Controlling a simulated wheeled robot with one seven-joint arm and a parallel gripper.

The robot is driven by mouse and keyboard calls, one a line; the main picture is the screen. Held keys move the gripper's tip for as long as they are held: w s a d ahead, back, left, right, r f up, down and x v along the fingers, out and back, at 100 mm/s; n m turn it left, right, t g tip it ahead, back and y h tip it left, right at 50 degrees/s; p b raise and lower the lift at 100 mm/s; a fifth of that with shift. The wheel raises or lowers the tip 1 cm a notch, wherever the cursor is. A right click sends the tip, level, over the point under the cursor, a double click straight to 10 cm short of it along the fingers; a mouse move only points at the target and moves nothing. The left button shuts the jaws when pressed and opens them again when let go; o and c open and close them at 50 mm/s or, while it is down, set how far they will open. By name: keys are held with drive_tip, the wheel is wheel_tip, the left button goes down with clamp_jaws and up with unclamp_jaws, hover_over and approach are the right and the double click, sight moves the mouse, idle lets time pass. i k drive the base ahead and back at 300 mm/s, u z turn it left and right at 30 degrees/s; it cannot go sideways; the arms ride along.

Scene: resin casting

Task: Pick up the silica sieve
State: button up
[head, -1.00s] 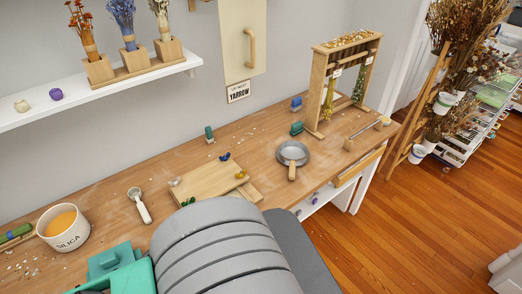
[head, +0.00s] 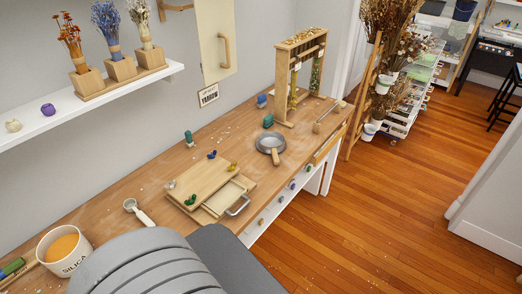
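The silica sieve looks to be the round grey pan-shaped piece (head: 269,142) with a short wooden handle, lying on the right part of the workbench. Its mesh is too small to make out. Its handle points toward the front edge, and nothing covers it. My gripper is out of view. Only a grey part of my own body shows, at the bottom, well apart from the sieve.
The white silica tub (head: 65,252) and a scoop (head: 139,212) are at the bench's left. Wooden boards (head: 200,190) and a tray with a metal handle (head: 235,197) lie mid-bench. A wooden drying rack (head: 281,82) stands behind the sieve. Open floor (head: 400,220) is at right.

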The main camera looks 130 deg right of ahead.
sight(272, 142)
drive_tip(key=z, duration=4.65)
drive_tip(key=i, duration=0.4)
drive_tip(key=z, duration=0.1)
drive_tip(key=k, duration=0.5)
drive_tip(key=u, duration=3.35)
drive_tip(key=k, duration=0.65)
